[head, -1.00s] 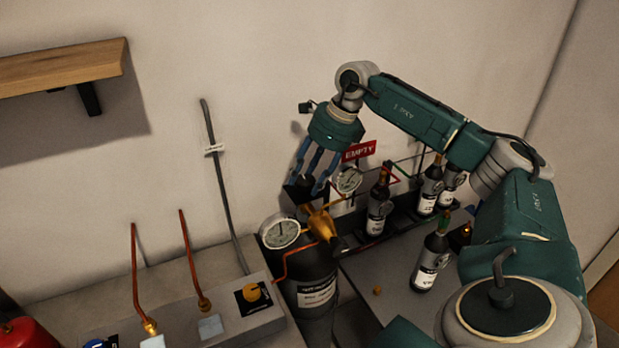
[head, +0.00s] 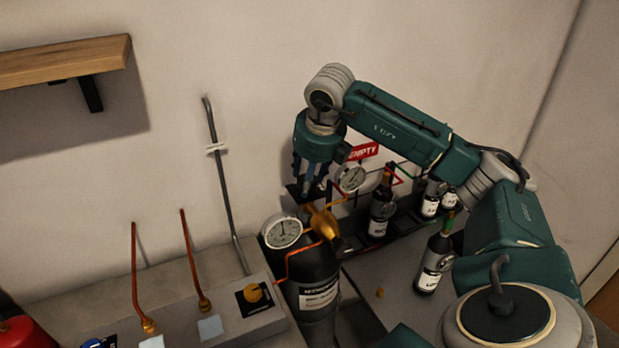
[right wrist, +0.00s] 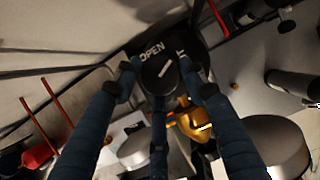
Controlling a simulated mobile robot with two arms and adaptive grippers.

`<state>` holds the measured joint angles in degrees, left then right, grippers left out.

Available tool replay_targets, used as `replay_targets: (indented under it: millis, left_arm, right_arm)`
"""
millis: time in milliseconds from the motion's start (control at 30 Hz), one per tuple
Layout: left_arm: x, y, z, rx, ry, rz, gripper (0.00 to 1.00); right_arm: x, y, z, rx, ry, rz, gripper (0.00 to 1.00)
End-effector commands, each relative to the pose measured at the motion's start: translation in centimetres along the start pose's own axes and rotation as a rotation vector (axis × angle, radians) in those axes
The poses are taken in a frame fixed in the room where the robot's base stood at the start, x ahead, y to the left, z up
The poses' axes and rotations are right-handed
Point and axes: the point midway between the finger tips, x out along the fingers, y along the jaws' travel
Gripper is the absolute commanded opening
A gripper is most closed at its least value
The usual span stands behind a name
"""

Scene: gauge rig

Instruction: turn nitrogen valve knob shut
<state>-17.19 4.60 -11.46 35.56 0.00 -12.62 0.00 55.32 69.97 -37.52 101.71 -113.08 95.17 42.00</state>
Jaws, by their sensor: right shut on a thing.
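The black round valve knob (right wrist: 160,72) with a white pointer line shows in the right wrist view, in front of a dark plate (right wrist: 150,50) lettered "OPEN". My right gripper (right wrist: 157,68) is shut on the knob, with fingers on both sides of it. In the head view my right gripper (head: 311,188) points down at the top of the brass valve body (head: 321,222), and its fingers mostly hide the knob. The dark gas cylinder (head: 318,272) with a white label stands below. My left gripper is not in view.
A round gauge (head: 282,231) sits left of the valve and a second gauge (head: 351,178) right of it, near a red "EMPTY" sign (head: 363,151). Several dark bottles (head: 381,208) stand at the right.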

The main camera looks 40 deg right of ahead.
Motion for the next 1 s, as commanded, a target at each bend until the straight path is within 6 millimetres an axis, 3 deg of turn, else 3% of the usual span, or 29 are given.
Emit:
replay_targets:
  millis: [33,500,1000]
  left_arm:
    - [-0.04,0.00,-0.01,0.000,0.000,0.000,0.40]
    - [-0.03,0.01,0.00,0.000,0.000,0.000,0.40]
    - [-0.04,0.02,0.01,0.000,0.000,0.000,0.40]
  right_arm:
    - [-0.65,0.08,1.00,0.046,-0.031,-0.010,0.16]
    - [-0.63,0.01,1.03,0.341,-0.028,-0.128,0.16]
    - [-0.65,-0.16,1.02,0.414,-0.028,-0.160,0.16]
